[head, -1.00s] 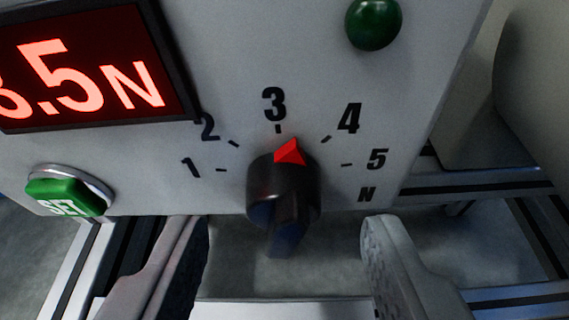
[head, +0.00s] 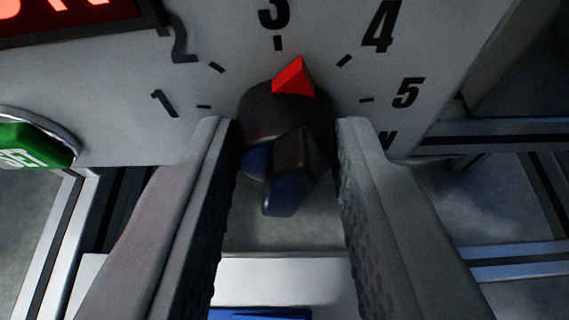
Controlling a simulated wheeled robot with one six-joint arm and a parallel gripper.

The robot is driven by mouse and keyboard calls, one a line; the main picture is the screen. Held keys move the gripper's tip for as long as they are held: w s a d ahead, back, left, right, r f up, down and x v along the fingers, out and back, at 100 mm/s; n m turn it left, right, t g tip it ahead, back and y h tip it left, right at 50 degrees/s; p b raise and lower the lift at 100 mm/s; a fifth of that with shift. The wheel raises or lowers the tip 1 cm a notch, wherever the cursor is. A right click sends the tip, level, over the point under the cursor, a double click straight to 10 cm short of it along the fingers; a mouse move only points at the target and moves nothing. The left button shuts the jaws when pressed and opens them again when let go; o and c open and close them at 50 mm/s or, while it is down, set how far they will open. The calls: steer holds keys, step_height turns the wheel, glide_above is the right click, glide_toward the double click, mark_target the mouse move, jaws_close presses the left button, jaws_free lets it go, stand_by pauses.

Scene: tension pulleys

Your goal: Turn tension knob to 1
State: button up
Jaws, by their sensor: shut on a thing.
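The tension knob (head: 285,118) is black with a red pointer (head: 296,78), on the pale front panel (head: 185,125). The pointer stands between the 3 and 4 marks, a little closer to 3. The scale mark 1 (head: 163,103) is at the left of the knob, and 5 is at the right. My gripper (head: 288,130) has one finger on each side of the knob and is shut on it. The knob's grip bar sticks out toward me between the fingers. The finger contact itself is hard to see.
A green SET button (head: 30,146) is at the left of the panel. A red-lit display (head: 60,14) is partly cut off at the top left. Metal frame rails (head: 500,133) run below and right of the panel. A blue thing (head: 262,314) shows at the bottom edge.

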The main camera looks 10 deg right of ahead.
steer(key=n+h, duration=0.1)
steer(key=n, duration=0.1)
steer(key=shift+a+n+h, duration=0.2)
steer(key=shift+n+h, duration=0.2)
steer(key=n+h, duration=0.2)
steer(key=n, duration=0.1)
steer(key=shift+a+f+n+g, duration=0.1)
steer(key=shift+n+g, duration=0.2)
steer(key=shift+n, duration=0.1)
steer(key=n+h, duration=0.2)
steer(key=n, duration=0.1)
steer(key=shift+f, duration=0.15)
steer(key=shift+w+a+f+n+t+h, duration=0.1)
steer(key=shift+n+t+h, duration=0.3)
steer(key=shift+n, duration=0.65)
steer(key=shift+n+t+h, duration=0.4)
steer(key=shift+n, duration=0.65)
steer(key=o, duration=1)
